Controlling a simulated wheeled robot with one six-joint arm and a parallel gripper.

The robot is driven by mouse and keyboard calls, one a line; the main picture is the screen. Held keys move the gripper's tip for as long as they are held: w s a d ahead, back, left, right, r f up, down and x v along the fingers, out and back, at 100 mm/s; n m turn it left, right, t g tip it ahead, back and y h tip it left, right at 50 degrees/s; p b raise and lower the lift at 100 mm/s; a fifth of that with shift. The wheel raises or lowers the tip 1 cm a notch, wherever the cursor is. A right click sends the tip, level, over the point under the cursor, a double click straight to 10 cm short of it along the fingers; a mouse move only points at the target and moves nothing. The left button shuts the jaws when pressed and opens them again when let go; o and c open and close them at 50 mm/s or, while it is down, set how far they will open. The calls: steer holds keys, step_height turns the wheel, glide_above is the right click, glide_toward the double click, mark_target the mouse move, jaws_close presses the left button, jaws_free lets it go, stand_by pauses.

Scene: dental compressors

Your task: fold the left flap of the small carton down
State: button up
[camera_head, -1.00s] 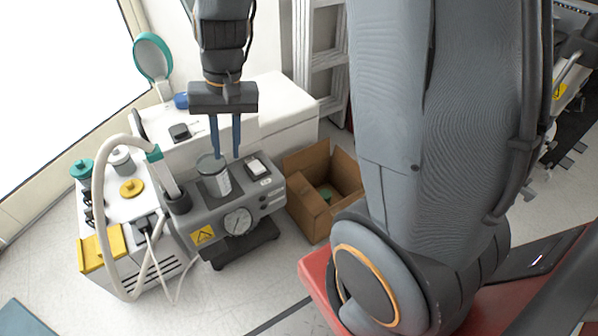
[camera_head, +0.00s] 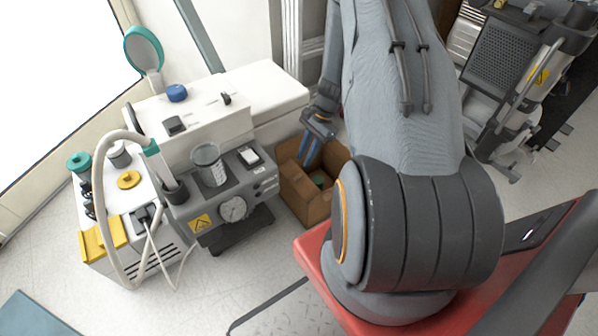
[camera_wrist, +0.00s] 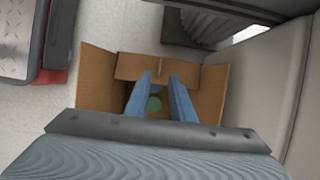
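The small brown carton (camera_head: 304,204) stands on the floor right of the compressor, its top open. In the wrist view, one flap (camera_wrist: 97,78) stands out at the carton's left, another (camera_wrist: 213,92) at its right, and a third (camera_wrist: 138,67) at the far edge. None of these lies flat over the opening. My gripper (camera_wrist: 163,80) is over the opening, its two blue fingers apart with nothing between them. It also shows in the head view (camera_head: 310,158), pointing down at the carton. A green round thing (camera_wrist: 153,104) lies inside. The carton's near side is hidden by my gripper.
The grey compressor unit (camera_head: 222,190) with a glass beaker (camera_head: 209,165) stands close left of the carton. A white cabinet (camera_head: 262,88) is behind it. My red base is close in front. Bare floor (camera_head: 255,280) lies front-left.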

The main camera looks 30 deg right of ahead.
mark_target(299, 172)
steer(key=b+x, duration=0.2)
steer(key=x, duration=0.5)
steer(key=shift+a+f, duration=0.1)
steer(key=shift+f, duration=0.3)
jaws_close()
